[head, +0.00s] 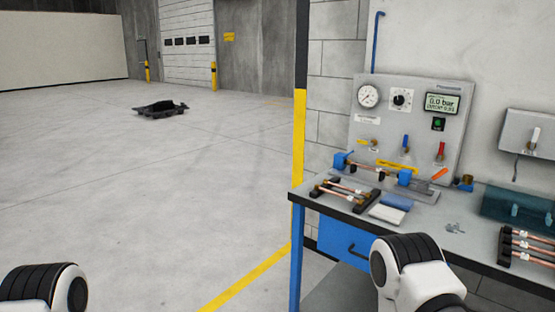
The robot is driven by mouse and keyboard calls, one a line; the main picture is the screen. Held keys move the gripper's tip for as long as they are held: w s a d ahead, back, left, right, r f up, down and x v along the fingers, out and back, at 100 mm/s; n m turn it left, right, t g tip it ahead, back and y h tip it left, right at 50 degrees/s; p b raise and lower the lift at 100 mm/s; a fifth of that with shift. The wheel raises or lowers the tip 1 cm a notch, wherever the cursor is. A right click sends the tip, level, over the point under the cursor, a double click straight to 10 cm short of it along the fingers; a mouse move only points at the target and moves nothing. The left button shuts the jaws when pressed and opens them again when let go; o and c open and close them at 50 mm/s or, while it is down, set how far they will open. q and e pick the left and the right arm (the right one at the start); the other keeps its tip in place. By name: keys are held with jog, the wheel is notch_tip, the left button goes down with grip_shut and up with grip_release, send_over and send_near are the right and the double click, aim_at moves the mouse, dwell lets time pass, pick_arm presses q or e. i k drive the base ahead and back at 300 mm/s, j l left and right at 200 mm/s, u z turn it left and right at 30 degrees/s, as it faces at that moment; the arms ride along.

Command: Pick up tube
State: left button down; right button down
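Copper tubes lie in several places on the workbench (440,225). Two copper tubes (349,189) with white tags rest across a black rack (364,202) at the bench's left end. Several more tagged copper tubes (532,248) lie in a second black rack (508,246) at the right edge. Another copper tube (376,167) sits between two blue clamps behind the left rack. Parts of my two arms show at the bottom left and bottom centre-right. Neither gripper is visible, so their fingers and anything in them are hidden.
A grey test panel (384,128) with a gauge and a display stands behind the bench. A blue drawer (345,241) is below it. A yellow-and-black post (300,140) stands at the bench's left. A dark low object (160,109) lies on otherwise open floor (180,200).

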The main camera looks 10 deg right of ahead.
aim_at(387, 172)
jog(key=l+z, duration=0.6)
jog(key=l, duration=0.2)
jog(key=z, duration=2.3)
jog(key=k+j+u, duration=0.1)
jog(key=j, duration=0.65)
jog(key=k+j+u, duration=0.1)
jog(key=j, duration=0.65)
jog(key=j+u, duration=0.1)
jog(key=j, duration=0.65)
jog(key=k, duration=0.05)
